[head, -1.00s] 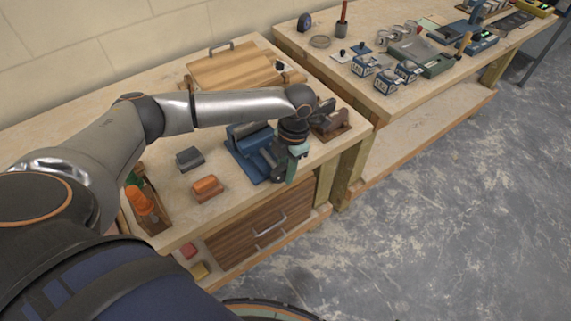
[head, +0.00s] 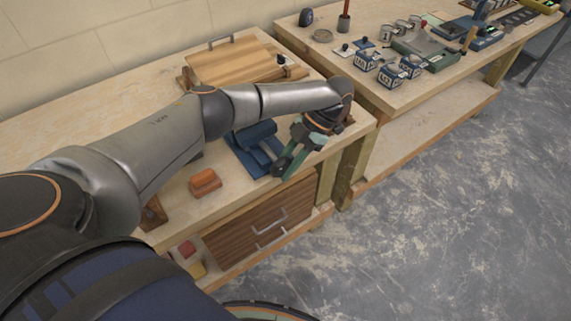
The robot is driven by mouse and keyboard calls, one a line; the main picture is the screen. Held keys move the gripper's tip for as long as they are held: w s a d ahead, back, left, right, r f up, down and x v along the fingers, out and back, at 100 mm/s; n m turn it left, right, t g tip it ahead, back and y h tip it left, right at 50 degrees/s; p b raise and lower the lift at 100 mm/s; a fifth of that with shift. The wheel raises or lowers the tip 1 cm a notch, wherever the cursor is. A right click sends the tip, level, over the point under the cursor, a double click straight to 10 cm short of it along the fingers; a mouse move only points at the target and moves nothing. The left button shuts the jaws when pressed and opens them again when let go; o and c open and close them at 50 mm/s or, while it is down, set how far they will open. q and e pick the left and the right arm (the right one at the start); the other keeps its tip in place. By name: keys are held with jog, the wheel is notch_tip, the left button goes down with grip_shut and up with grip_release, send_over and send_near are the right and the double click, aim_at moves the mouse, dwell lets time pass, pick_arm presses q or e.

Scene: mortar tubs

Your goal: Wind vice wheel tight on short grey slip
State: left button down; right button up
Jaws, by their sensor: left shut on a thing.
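The blue vice (head: 250,137) stands near the front edge of the near bench, partly covered by my left arm. My left gripper (head: 284,166) is at the front of the vice, tilted, with its green-tipped fingers shut where the vice wheel sits. The fingers hide most of the wheel. I cannot make out a short grey slip between the vice jaws. A grey block on the bench left of the vice is almost wholly hidden behind my arm. My right gripper is not in view.
An orange block (head: 205,182) lies on the bench left of the vice. A wooden board with a handle (head: 232,62) lies at the back. A drawer (head: 262,222) is below the bench front. Several labelled tubs (head: 390,75) stand on the other bench.

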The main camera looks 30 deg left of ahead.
pick_arm(q)
jog(key=shift+s+d+f, duration=0.2)
jog(key=shift+d, duration=0.2)
jog(key=c, duration=0.7)
grip_release()
jog(key=shift+r, duration=0.1)
jog(key=shift+o, duration=0.2)
jog(key=shift+a, duration=0.1)
jog(key=shift+w+r, duration=0.1)
jog(key=shift+a+r+t+h+p, duration=0.1)
jog(key=shift+r+t+h+p, duration=0.25)
jog(key=shift+t+p, duration=0.55)
jog(key=shift+w+t+h+p, duration=0.1)
jog(key=shift+t+h+p, duration=0.35)
jog(key=shift+t+p, duration=0.45)
jog(key=t+h, duration=0.1)
jog(key=t, duration=0.3)
jog(key=t+h, duration=0.1)
jog(key=t, duration=0.1)
jog(key=t+h, duration=0.1)
jog(key=shift+r+t, duration=0.3)
jog(key=t, duration=0.1)
jog(key=t+h, duration=0.1)
jog(key=t, duration=0.1)
jog(key=t+h, duration=0.1)
jog(key=shift+s+r+t, duration=0.25)
jog(key=shift+t, duration=0.15)
